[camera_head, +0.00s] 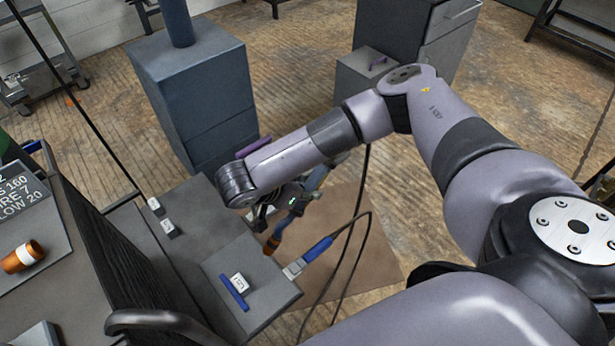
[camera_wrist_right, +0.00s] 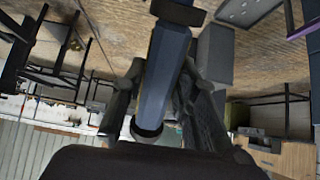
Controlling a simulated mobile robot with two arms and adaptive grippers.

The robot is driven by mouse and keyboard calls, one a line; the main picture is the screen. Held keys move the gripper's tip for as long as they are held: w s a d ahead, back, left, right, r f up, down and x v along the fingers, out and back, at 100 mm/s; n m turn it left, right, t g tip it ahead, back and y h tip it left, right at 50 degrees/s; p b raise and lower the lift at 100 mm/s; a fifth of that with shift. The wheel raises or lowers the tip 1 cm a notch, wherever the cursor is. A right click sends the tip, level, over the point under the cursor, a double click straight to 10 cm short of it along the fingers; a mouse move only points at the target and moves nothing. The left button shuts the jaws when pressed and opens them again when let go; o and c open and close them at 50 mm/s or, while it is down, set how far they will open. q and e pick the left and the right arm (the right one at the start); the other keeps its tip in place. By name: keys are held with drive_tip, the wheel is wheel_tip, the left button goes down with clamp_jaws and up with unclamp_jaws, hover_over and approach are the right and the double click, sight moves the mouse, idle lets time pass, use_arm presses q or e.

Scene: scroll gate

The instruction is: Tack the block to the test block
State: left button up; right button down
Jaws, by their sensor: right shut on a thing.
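My right gripper (camera_head: 288,203) is shut on a dark blue torch-like tool, seen between both fingers in the right wrist view (camera_wrist_right: 165,75). In the head view the tool's orange-brown end (camera_head: 272,244) points down beside the grey bench's right edge. A small white-faced block (camera_head: 239,282) sits against a blue bar (camera_head: 233,293) on the near part of the bench (camera_head: 262,303). Two more small labelled blocks, one (camera_head: 154,204) behind the other (camera_head: 168,228), stand at the bench's left side. I cannot tell which is the test block. My left gripper is not in view.
A blue-handled clamp-like piece (camera_head: 308,257) with a black cable is at the bench's right edge. A tall blue-grey cabinet (camera_head: 205,95) stands behind. A dark ribbed panel (camera_head: 115,255) rises left of the bench. An orange bottle (camera_head: 20,258) lies further left.

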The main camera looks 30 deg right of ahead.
sight(290, 214)
drive_tip(key=shift+f, duration=0.5)
drive_tip(key=shift+s+a+f+b, duration=0.1)
drive_tip(key=shift+a+f+b, duration=0.15)
drive_tip(key=shift+b, duration=0.1)
drive_tip(key=a+f+b, duration=0.1)
drive_tip(key=a+f, duration=0.1)
drive_tip(key=shift+s+a+f+b, duration=0.15)
drive_tip(key=shift+a+f+b, duration=0.1)
drive_tip(key=shift+f+b, duration=0.1)
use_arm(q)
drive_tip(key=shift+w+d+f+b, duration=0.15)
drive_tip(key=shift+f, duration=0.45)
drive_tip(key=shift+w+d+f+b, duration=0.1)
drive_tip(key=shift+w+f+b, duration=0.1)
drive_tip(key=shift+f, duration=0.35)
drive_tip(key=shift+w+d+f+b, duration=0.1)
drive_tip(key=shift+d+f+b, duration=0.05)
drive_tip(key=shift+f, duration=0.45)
use_arm(e)
drive_tip(key=shift+s+a+f, duration=0.1)
drive_tip(key=shift+a+f, duration=0.6)
drive_tip(key=shift+a, duration=0.15)
drive_tip(key=c, duration=1.8)
unclamp_jaws()
clamp_jaws()
